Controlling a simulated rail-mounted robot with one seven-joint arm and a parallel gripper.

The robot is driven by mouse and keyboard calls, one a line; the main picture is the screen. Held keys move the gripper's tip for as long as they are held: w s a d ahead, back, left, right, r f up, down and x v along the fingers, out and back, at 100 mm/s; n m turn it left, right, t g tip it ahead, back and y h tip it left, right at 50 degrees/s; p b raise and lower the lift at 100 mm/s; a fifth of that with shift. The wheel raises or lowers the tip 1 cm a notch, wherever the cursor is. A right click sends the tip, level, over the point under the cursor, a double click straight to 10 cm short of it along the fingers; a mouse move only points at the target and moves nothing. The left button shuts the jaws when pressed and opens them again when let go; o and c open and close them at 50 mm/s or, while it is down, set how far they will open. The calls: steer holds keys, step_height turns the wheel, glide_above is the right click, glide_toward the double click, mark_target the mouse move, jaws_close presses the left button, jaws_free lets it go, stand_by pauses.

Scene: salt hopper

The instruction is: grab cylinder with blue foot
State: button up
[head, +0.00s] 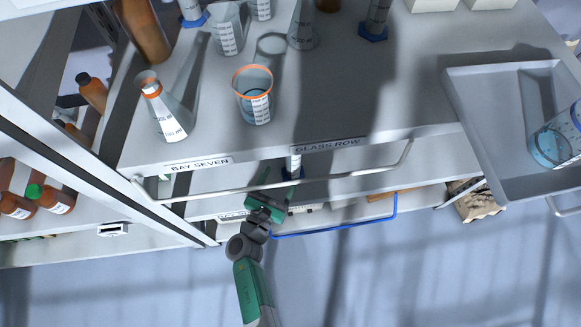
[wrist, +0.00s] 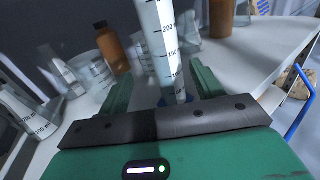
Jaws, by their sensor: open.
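A clear graduated cylinder with a blue foot (head: 294,164) stands on the lower shelf, mostly hidden under the top shelf's edge in the head view. In the wrist view the cylinder (wrist: 163,45) rises upright with a slight tilt in the picture, between my two green fingers. Its blue foot shows only in part low behind the palm edge. My gripper (head: 273,186) is open at the front of that shelf, just left of the cylinder in the head view. The wrist view also shows my gripper (wrist: 160,82); I cannot tell whether either finger touches the cylinder.
On the top shelf stand an orange-rimmed beaker (head: 254,97), a flask (head: 165,112) and another blue-footed cylinder (head: 375,18). A white rail (head: 300,187) and a blue handle (head: 340,231) run near my gripper. A grey tray (head: 480,130) is at right. Brown bottles (wrist: 113,48) stand behind the cylinder.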

mark_target(290, 159)
steer(key=shift+b+x, duration=0.55)
steer(key=shift+x, duration=0.65)
steer(key=shift+w+d+r, duration=0.2)
steer(key=shift+w+d, duration=0.2)
steer(key=shift+w+d+f+b, duration=0.15)
steer(key=shift+w+b, duration=0.05)
steer(key=shift+b, duration=0.15)
steer(key=b+x, duration=0.2)
steer(key=x, duration=0.2)
steer(key=shift+w+d, duration=0.1)
steer(key=shift+d, duration=0.05)
steer(key=shift+w, duration=0.15)
steer(key=shift+s, duration=0.25)
steer(key=shift+c, duration=1.4)
steer(key=c, duration=0.9)
steer(key=shift+r+p, duration=0.55)
steer(key=shift+r, duration=0.2)
steer(key=shift+c, duration=0.2)
steer(key=r+p, duration=0.2)
steer(key=shift+s+r+p, duration=0.3)
steer(key=shift+r, duration=0.05)
steer(key=p+v, duration=0.4)
steer(key=v, duration=1.3)
steer(key=shift+a+f+p, duration=0.2)
steer(key=shift+a+p, duration=0.1)
steer(key=shift+p, duration=0.1)
